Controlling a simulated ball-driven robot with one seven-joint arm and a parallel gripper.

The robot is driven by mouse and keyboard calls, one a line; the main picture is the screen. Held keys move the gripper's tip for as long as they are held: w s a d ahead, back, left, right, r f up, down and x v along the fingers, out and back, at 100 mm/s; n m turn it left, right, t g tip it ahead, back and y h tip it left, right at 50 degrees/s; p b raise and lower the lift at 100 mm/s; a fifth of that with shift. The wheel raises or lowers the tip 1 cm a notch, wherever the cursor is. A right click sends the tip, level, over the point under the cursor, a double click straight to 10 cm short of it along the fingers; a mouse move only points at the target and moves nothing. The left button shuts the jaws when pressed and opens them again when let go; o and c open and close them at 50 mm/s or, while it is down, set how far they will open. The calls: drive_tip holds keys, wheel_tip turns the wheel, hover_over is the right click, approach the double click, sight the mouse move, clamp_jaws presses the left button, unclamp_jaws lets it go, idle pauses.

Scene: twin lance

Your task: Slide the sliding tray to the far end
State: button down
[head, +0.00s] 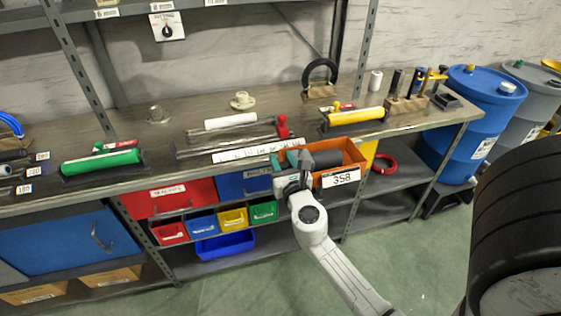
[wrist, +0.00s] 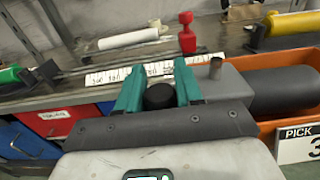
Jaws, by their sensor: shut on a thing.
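An orange tray (head: 352,151) with a white label reading 358 stands at the front edge of the bench, right of the ruler strip. It also shows at the right of the wrist view (wrist: 264,128), with a dark cylinder (wrist: 285,90) in it. I take it for the sliding tray, but cannot be sure. My gripper (wrist: 158,84) has its teal fingers on either side of a round black knob (wrist: 160,97) and is shut on it. What the knob is fixed to is hidden. In the head view my gripper (head: 286,161) is at the tray's left end.
A white ruler strip (head: 250,151) and rods lie left of the tray. A red-handled piece (head: 283,127) stands behind. A yellow roller (head: 356,116) and a green roller (head: 100,162) lie on the bench. Coloured bins (head: 232,218) sit below; a blue barrel (head: 470,125) stands at right.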

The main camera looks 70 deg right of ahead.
drive_tip(key=c, duration=0.8)
unclamp_jaws()
drive_tip(key=shift+s+d, duration=0.25)
drive_tip(key=shift+a, duration=0.15)
drive_tip(key=b+v, duration=0.1)
drive_tip(key=v, duration=0.9)
drive_tip(key=shift+s+a+b, duration=0.2)
drive_tip(key=shift+s+b, duration=0.1)
drive_tip(key=shift+b, duration=0.05)
drive_tip(key=s+a+f+m+g+y, duration=0.1)
drive_tip(key=s+f+m+g+y, duration=0.2)
drive_tip(key=m, duration=0.6)
drive_tip(key=s+f+m+g+y, duration=0.1)
drive_tip(key=f+m+g, duration=0.3)
drive_tip(key=m, duration=0.6)
drive_tip(key=a+f+m+g+y, duration=0.1)
drive_tip(key=a+f+m+y, duration=0.1)
drive_tip(key=a, duration=0.4)
drive_tip(key=s+a+f+m+g+y, duration=0.1)
drive_tip(key=a+f+m+y, duration=0.1)
drive_tip(key=a, duration=0.4)
drive_tip(key=a+f+m+g+y, duration=0.1)
drive_tip(key=a+f+m+y, duration=0.2)
drive_tip(key=a+y, duration=0.3)
drive_tip(key=shift+s+a+f, duration=0.2)
drive_tip(key=shift+a+f, duration=0.35)
drive_tip(key=shift+f, duration=0.15)
